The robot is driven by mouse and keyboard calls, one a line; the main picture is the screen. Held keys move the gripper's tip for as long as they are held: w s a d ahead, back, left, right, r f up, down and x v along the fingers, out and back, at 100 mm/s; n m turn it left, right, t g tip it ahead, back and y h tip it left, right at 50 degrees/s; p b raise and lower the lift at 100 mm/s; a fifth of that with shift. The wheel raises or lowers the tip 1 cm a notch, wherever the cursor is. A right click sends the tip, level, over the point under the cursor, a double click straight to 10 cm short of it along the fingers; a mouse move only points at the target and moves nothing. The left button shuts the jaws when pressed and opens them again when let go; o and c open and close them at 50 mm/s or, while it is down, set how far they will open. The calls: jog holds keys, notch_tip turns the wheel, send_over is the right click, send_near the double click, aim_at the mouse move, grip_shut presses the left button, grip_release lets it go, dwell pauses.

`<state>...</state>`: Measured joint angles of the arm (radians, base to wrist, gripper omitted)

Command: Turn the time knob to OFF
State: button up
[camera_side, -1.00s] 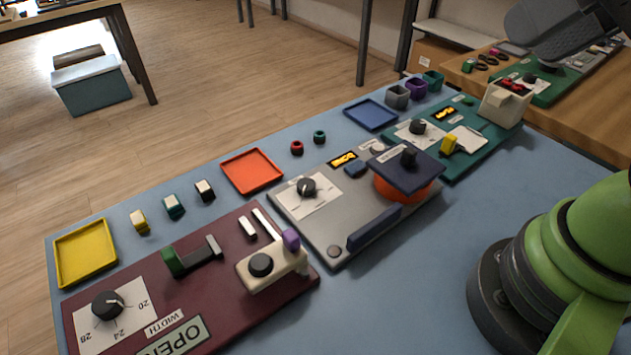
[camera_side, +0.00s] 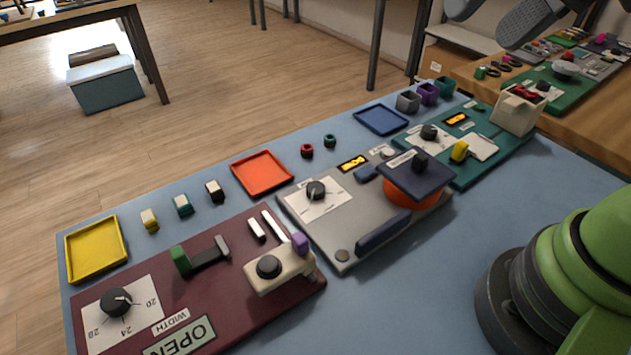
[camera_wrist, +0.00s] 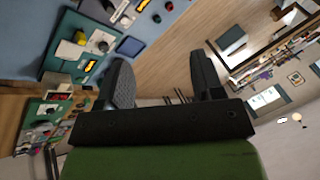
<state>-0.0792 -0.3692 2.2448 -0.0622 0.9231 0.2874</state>
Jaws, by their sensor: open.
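Three dials show in the side view: a black knob (camera_side: 116,301) on the maroon panel marked WIDTH, a black knob (camera_side: 316,190) on the grey panel, and a dark knob (camera_side: 429,132) on the teal panel. The lettering round the last two is too small to read, so I cannot tell which is the time knob. My gripper (camera_wrist: 160,66) is open and empty in the wrist view, its two dark fingers wide apart. In the side view its grey fingers show at the top right edge, high above the back bench and apart from every knob.
A navy square plate on an orange base (camera_side: 418,176) rises from the grey panel. A cream bin (camera_side: 517,112) stands at the teal panel's far end. A green board (camera_side: 560,88) lies on the wooden bench behind. Coloured trays and small blocks line the blue table's far edge.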

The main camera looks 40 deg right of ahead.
jog(key=w+a+f+m+g, duration=0.2)
jog(key=w+f, duration=0.1)
jog(key=w, duration=0.3)
jog(key=m+g+h, duration=0.2)
jog(key=m+g, duration=0.1)
jog(key=m, duration=0.2)
send_over(315, 187)
notch_tip(315, 187, down, 18)
notch_tip(315, 187, down, 9)
jog(key=shift+r, duration=0.1)
jog(key=c, duration=0.9)
